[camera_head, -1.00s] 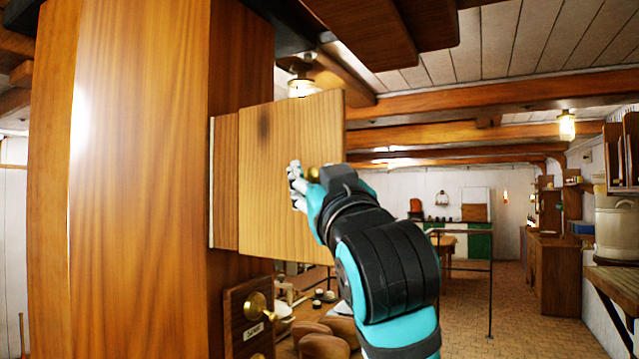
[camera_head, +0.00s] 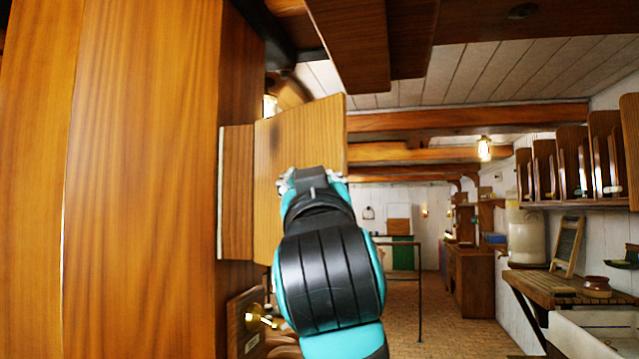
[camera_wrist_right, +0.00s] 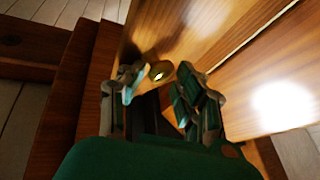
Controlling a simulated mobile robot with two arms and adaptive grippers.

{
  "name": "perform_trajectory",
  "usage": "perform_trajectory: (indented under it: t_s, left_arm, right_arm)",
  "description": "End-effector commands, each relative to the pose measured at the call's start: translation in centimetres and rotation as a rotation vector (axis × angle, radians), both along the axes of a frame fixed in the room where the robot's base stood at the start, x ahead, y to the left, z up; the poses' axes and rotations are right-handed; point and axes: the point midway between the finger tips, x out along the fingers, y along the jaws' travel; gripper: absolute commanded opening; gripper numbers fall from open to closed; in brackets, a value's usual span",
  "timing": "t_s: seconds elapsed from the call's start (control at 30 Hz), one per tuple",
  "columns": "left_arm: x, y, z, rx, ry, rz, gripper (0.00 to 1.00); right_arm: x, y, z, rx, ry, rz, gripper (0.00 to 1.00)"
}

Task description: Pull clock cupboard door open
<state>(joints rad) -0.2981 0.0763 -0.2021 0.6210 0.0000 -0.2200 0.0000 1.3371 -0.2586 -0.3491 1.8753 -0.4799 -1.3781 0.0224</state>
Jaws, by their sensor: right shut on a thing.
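The clock cupboard door (camera_head: 318,125) is a light wooden panel on the side of a tall brown wooden case (camera_head: 150,160). It stands swung out from the case's narrow side strip (camera_head: 236,190). My right gripper (camera_head: 290,181) is at the door's face, and its wrist and arm hide the lower right of the door. In the right wrist view a round brass knob (camera_wrist_right: 161,71) sits between the two fingers of the right gripper (camera_wrist_right: 163,84), which is shut on it. The knob is hidden in the head view. My left gripper is not in view.
Below the door a small wooden panel with a brass knob (camera_head: 262,318) sticks out. Ceiling beams (camera_head: 470,120) run above. To the right are a wooden counter (camera_head: 565,288), a sink (camera_head: 595,330) and a shelf rack (camera_head: 575,165). Tiled floor (camera_head: 445,325) is clear between.

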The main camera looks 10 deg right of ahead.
Motion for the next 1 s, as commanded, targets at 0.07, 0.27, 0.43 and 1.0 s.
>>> perform_trajectory:
  t_s: [0.07, 0.27, 0.43, 1.0]
  left_arm:
    - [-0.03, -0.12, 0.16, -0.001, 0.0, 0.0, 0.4]
    - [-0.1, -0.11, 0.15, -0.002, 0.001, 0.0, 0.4]
    - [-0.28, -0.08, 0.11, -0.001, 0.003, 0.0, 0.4]
    - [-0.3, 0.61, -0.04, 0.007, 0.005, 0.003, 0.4]
  right_arm:
    - [-0.14, 0.5, 0.61, -0.009, -0.015, 0.011, 0.0]
    - [-0.12, 0.45, 0.6, -0.01, -0.015, 0.01, 0.36]
    - [-0.08, 0.36, 0.48, -0.008, -0.013, 0.009, 0.53]
    - [-0.55, 0.2, -0.37, -0.002, -0.001, 0.005, 0.53]
